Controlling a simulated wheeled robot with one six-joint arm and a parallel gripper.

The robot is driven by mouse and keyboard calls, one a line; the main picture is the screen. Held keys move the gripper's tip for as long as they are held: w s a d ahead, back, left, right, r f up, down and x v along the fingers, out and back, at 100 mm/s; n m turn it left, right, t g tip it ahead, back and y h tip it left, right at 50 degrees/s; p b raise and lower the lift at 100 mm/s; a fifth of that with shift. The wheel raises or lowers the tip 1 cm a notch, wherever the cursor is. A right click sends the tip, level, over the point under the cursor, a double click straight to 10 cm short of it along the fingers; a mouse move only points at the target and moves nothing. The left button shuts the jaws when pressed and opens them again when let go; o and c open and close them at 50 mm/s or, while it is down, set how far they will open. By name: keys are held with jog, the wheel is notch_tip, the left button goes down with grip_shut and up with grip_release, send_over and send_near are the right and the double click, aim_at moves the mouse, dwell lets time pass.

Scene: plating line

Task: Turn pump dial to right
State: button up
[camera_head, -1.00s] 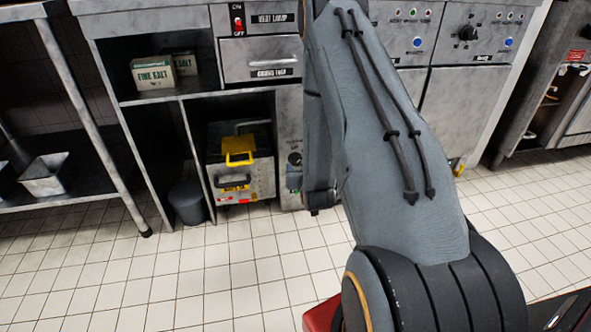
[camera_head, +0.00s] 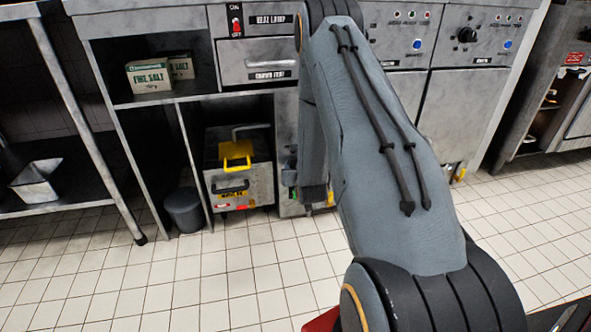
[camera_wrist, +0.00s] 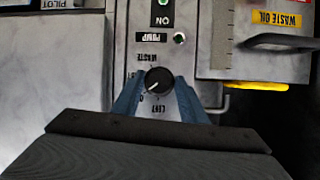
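The pump dial (camera_wrist: 158,80) is a round black knob with a white pointer mark toward the lower left in the wrist view. That view is upside down, with inverted print around the knob, including WASTE above and LEFT at the lower right. A PUMP label (camera_wrist: 151,37) sits above it in the picture. My gripper (camera_wrist: 159,84) has its two blue fingers apart, one on each side of the dial. I cannot tell whether they touch it.
A grey fryer-like unit with a yellow handle (camera_head: 237,152) stands in the bay left of my arm. A WASTE OIL label (camera_wrist: 278,19) and a metal handle lie right of the dial in the wrist view.

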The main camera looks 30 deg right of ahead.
jog(key=c, duration=0.6)
jog(key=shift+r+p, duration=0.1)
jog(key=shift+p, duration=0.2)
jog(key=m+y+p, duration=0.1)
jog(key=m+p, duration=0.1)
jog(key=m+t+y+p, duration=0.1)
jog(key=m+p, duration=0.1)
jog(key=d+m+y+p, duration=0.1)
jog(key=m+y+p, duration=0.1)
jog(key=shift+m+t, duration=0.3)
jog(key=shift+t, duration=0.1)
dwell(0.4)
jog(key=o, duration=1)
jog(key=shift+a, duration=0.15)
